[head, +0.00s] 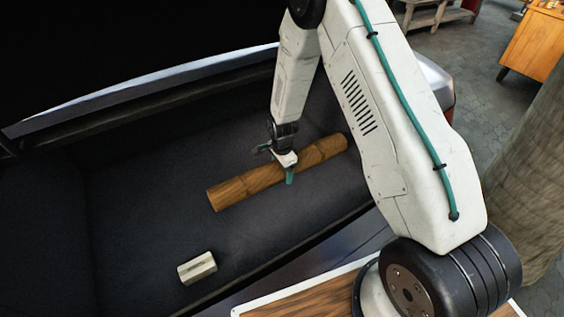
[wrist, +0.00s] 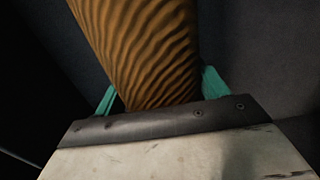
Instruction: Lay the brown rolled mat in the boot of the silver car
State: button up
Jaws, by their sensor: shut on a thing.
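The brown rolled mat (head: 245,186) is in the dark boot (head: 130,220) of the silver car (head: 150,82), in the head view. It lies at a slant, its right end further back. I cannot tell whether it touches the boot floor. My gripper (head: 286,172) is shut on the mat near its middle, from above. In the wrist view the mat (wrist: 140,45) fills the space between the teal fingertips (wrist: 158,92) and runs up out of the frame. My arm hides part of the boot on the right.
A small pale block (head: 197,267) lies on the boot floor, in front of the mat's left end. The boot's left part is clear. A thick trunk-like post (head: 535,190) stands at the right, and an orange cabinet (head: 540,45) is at the back right.

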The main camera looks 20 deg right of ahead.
notch_tip(320, 180, down, 11)
jog(key=shift+f, duration=0.2)
dwell(0.5)
jog(key=o, duration=1.5)
